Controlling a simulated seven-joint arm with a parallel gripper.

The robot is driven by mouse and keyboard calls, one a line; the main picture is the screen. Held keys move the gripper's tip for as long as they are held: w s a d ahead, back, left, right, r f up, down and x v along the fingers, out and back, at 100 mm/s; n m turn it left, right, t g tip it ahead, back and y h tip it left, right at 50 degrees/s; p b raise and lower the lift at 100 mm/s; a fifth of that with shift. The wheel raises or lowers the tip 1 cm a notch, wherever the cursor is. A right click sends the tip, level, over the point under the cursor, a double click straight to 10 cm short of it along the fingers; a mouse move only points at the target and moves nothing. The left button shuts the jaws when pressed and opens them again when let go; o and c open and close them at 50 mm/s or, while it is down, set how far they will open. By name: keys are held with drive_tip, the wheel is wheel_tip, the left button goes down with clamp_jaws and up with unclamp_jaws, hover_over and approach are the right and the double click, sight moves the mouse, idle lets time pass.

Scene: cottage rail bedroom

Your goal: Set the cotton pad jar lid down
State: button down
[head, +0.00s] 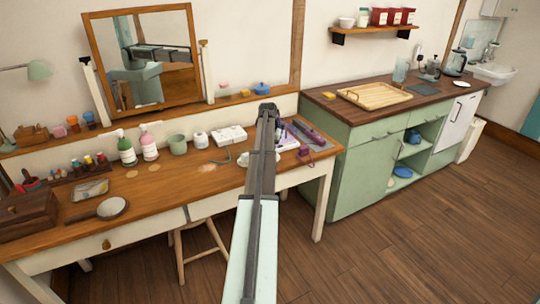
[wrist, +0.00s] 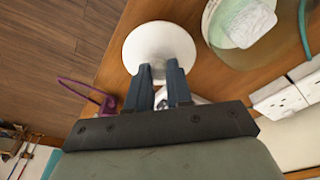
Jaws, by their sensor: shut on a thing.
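The cotton pad jar lid (wrist: 160,46) is a white round disc in the wrist view, just beyond my fingertips. My gripper (wrist: 161,78) is shut on it, with the two dark fingers close together. The lid is over or on the brown wooden table top; I cannot tell whether it touches. A clear round jar (wrist: 216,42) with pale contents stands to the right of the lid, apart from it, with its top open. In the head view my arm hides the gripper and the lid.
White socket blocks (wrist: 280,98) and a teal cord (wrist: 304,28) lie at the right in the wrist view. A purple cord (wrist: 84,92) is at the left. The dressing table (head: 152,191) holds bottles (head: 148,146), a green cup (head: 177,145) and a hand mirror (head: 111,208).

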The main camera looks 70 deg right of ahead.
drive_tip(key=shift+f, duration=1.3)
drive_tip(key=shift+f, duration=0.15)
drive_tip(key=c, duration=1)
unclamp_jaws()
drive_tip(key=r, duration=0.4)
drive_tip(key=a+r, duration=0.1)
drive_tip(key=r, duration=0.7)
drive_tip(key=shift+a+r, duration=0.1)
drive_tip(key=shift+a, duration=0.3)
